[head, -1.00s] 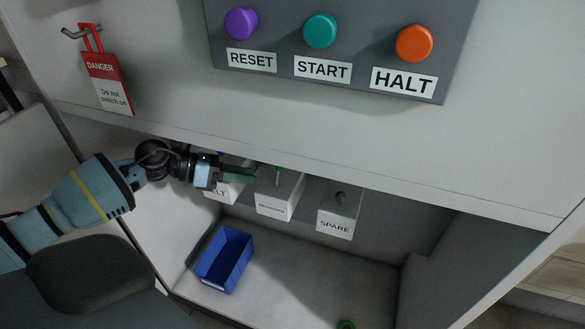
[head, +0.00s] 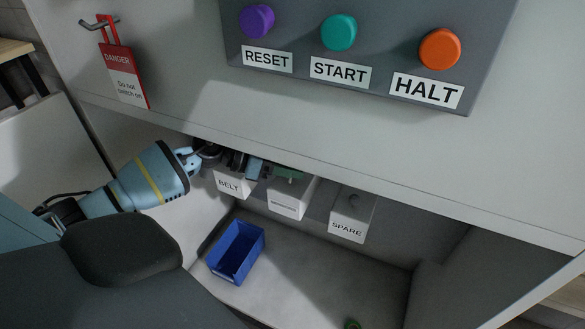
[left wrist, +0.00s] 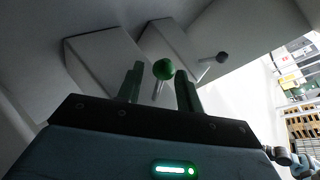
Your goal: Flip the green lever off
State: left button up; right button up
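The green lever (left wrist: 163,70) shows in the left wrist view as a green ball on a thin pale stem, rising from a white switch box. That box (head: 291,198) is the middle one of three in the head view; its label is too small to read. My left gripper (left wrist: 160,88) is open, with its two green fingers on either side of the lever, apart from each other. I cannot tell whether a finger touches it. In the head view the left gripper (head: 285,173) is partly hidden under the cabinet's edge. My right gripper is not in view.
The BELT box (head: 230,187) stands left and the SPARE box (head: 350,222) right, with a dark-knobbed lever (left wrist: 222,57). A blue bin (head: 236,252) is on the shelf below. Above are the RESET, START and HALT buttons (head: 440,48) and a red danger tag (head: 124,75).

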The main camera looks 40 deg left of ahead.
pick_arm(q)
jog(key=shift+w+d+f, duration=0.1)
jog(key=shift+w+d, duration=0.2)
jog(key=shift+c, duration=0.2)
jog(key=c, duration=0.7)
grip_shut()
